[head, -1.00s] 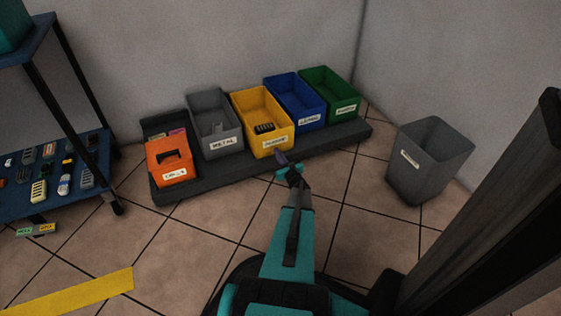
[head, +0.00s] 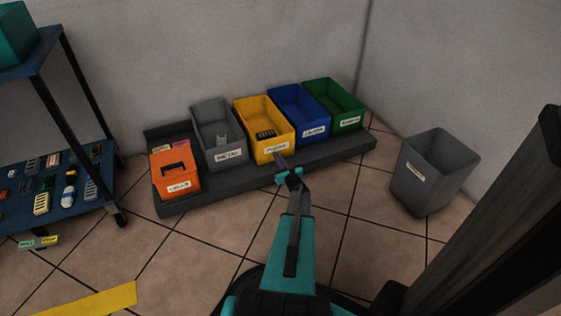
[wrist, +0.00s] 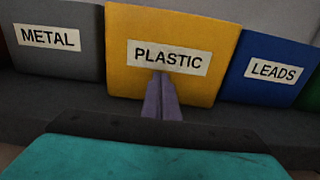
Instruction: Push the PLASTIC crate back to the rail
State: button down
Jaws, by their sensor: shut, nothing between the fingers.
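The yellow PLASTIC crate (head: 265,149) stands upright in the row of crates on a dark platform (head: 228,186), with a small black ribbed item inside. In the wrist view the crate's labelled front (wrist: 185,38) sits slightly forward of the grey and blue crates beside it. My gripper (head: 279,156) is shut and empty, its tips at the front face. In the wrist view its fingers (wrist: 161,80) overlap the lower edge of the label and appear to touch it. The rail behind the crates is hidden.
The grey METAL crate (head: 228,153) is close on the left, the blue LEADS crate (head: 313,130) close on the right. Beyond are a green crate (head: 348,119) and an orange box (head: 176,184). A grey bin (head: 420,184) stands at right; tiled floor lies in front.

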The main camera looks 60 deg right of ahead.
jog(key=shift+x, duration=2.3)
jog(key=shift+a, duration=0.1)
jog(key=shift+v, duration=0.75)
jog(key=p+v, duration=0.3)
jog(key=v, duration=0.9)
jog(key=shift+s, duration=0.25)
jog(key=shift+w+a, duration=0.1)
jog(key=shift+a, duration=0.05)
